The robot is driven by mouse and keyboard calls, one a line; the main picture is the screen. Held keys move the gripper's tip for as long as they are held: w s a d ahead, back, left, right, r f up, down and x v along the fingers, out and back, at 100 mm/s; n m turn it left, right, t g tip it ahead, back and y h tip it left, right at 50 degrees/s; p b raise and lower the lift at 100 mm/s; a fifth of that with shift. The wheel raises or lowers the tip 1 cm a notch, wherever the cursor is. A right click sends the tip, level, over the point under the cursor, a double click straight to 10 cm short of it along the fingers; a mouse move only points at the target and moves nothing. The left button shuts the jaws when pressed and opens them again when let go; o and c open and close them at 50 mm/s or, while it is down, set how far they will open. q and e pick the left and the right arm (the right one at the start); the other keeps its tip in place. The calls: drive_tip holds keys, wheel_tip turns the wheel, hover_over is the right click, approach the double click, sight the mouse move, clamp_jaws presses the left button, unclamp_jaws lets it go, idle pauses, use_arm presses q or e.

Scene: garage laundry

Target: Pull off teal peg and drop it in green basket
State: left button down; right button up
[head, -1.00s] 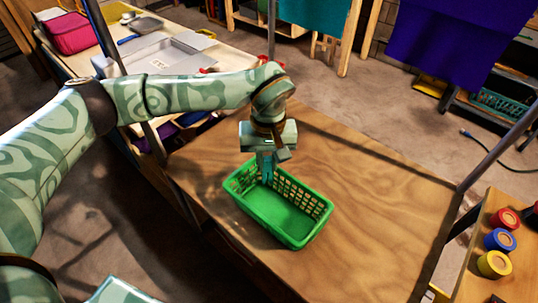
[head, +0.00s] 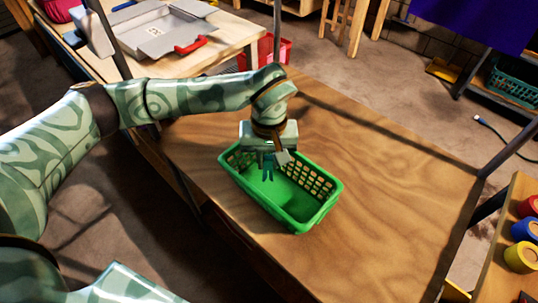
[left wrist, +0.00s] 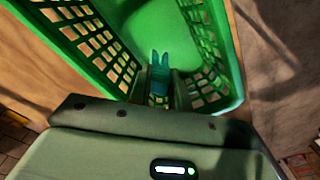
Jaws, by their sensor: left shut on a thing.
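The green basket (head: 318,217) stands on the wooden tabletop. My left gripper (head: 267,160) points down into the basket's far left end, below or near rim height. It is shut on the teal peg (head: 268,173), whose two prongs hang down over the basket floor. In the left wrist view the teal peg (left wrist: 160,70) sticks out between the fingers, inside the walls of the green basket (left wrist: 225,60). I cannot tell whether the peg touches the basket floor. My right gripper is not in view.
The wooden tabletop (head: 400,190) is clear around the basket. A side table with a grey tray (head: 160,30) stands at the upper left. Red, blue and yellow round items (head: 522,257) sit on a shelf at the right edge. Metal posts rise at the table's corners.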

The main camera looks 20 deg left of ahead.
use_arm(q)
drive_tip(key=c, duration=1.2)
unclamp_jaws()
drive_tip(key=shift+c, duration=0.2)
